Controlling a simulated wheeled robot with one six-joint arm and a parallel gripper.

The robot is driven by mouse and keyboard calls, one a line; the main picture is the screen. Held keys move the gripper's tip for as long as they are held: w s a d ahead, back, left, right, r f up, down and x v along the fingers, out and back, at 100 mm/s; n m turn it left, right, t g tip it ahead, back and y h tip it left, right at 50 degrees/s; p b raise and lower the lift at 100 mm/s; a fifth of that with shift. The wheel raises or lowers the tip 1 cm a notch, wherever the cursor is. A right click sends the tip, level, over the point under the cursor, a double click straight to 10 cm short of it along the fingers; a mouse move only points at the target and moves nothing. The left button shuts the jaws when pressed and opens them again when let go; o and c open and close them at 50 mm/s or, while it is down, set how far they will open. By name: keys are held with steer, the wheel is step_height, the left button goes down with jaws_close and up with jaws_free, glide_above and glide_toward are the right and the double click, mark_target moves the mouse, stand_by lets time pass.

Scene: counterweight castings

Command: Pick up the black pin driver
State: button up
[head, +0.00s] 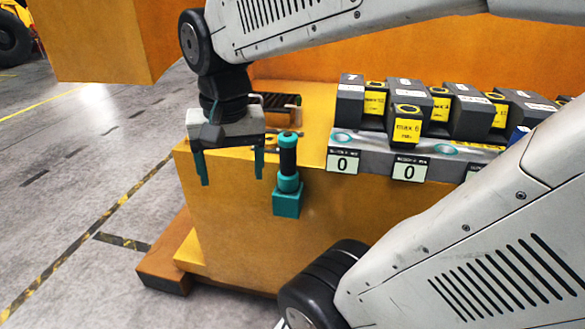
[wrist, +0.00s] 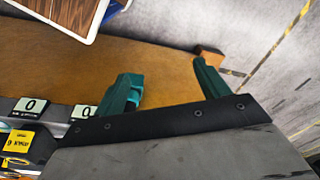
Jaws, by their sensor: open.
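The pin driver (head: 288,155) has a black grip between teal collars and stands upright in the head view. Below it is a teal block (head: 287,202) at the front of the orange-yellow casting (head: 240,215); I cannot tell whether the block is part of the driver or a holder. My gripper (head: 231,180) is open, its two teal fingers pointing down, just left of the driver. Nothing shows between the fingers. In the wrist view the fingers (wrist: 164,72) are spread above the casting top (wrist: 160,75). I cannot make out the driver there.
Several dark weights with yellow labels (head: 407,125) stand on a grey rack (head: 375,150) with "0" displays, right of the driver. A slatted brown piece (head: 280,103) lies behind the driver. An orange block (head: 110,45) stands at upper left. Floor (head: 70,180) at left is clear.

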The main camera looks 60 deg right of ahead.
steer(key=w+d+m, duration=0.5)
steer(key=d+m, duration=0.4)
steer(key=d, duration=0.1)
steer(key=m+g, duration=0.1)
steer(key=m, duration=1.1)
glide_above(288, 151)
steer(key=w+d, duration=0.1)
steer(key=w, duration=0.1)
steer(key=f, duration=0.4)
steer(key=shift+s+d, duration=0.15)
steer(key=shift+s, duration=0.1)
steer(key=shift+d+f+m, duration=0.2)
steer(key=shift+f+m, duration=0.1)
step_height(288, 151, down, 7)
steer(key=shift+f, duration=0.1)
steer(key=shift+c, duration=0.3)
jaws_close()
